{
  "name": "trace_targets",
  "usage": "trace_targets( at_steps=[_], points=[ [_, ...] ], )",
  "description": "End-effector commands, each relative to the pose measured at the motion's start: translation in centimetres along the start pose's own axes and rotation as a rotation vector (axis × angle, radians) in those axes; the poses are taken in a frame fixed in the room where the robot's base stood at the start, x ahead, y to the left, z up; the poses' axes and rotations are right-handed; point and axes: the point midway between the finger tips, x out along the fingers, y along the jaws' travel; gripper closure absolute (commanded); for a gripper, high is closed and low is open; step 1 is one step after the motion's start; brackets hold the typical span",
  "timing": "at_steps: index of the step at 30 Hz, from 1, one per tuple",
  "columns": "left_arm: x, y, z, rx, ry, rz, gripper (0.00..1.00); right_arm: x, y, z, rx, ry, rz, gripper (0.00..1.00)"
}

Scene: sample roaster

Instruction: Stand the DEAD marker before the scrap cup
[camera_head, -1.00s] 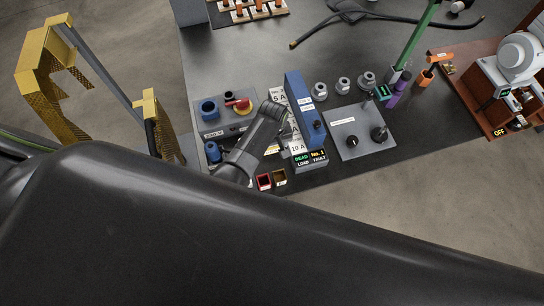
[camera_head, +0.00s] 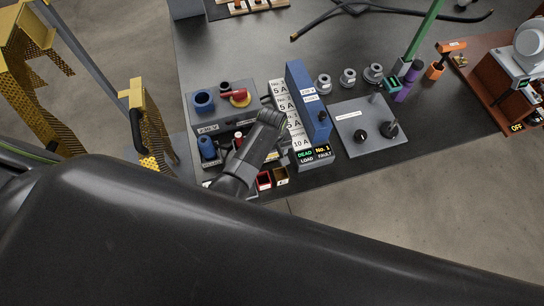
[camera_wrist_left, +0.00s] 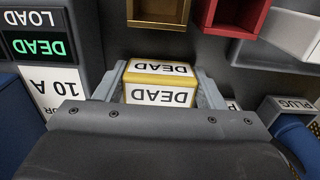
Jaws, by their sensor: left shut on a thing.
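My left gripper (camera_wrist_left: 162,78) is shut on the DEAD marker (camera_wrist_left: 160,96), a small yellow block with white faces printed DEAD, upside down in the wrist view. In the head view my left gripper (camera_head: 269,152) is mostly hidden under my dark wrist, and the marker cannot be made out clearly. Two small open cups stand just beyond the marker in the wrist view: a brass one (camera_wrist_left: 158,12) and a red one (camera_wrist_left: 232,16). They show in the head view as the red cup (camera_head: 264,181) and the brass cup (camera_head: 281,177). I cannot read which is the scrap cup. My right gripper is not in view.
A blue block with a DEAD/LOAD panel (camera_head: 314,155) and white current labels stands beside the cups. A grey 230 V box (camera_head: 222,110) stands left, a grey knob plate (camera_head: 352,123) right. The table's front edge is close to the cups.

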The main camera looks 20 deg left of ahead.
Motion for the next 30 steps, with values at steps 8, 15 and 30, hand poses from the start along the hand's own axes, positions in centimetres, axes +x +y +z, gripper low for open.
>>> trace_targets(
  at_steps=[8,15,30],
  points=[
    [0.13,0.03,-0.01,0.0,0.0,0.0,0.64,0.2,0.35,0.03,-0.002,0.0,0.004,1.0],
    [0.47,0.01,0.0,0.0,0.0,0.0,0.26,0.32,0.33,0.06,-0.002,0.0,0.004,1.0],
    [-0.07,0.01,-0.02,0.0,0.001,0.0,0.15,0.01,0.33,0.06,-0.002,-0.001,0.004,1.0]
  ],
)
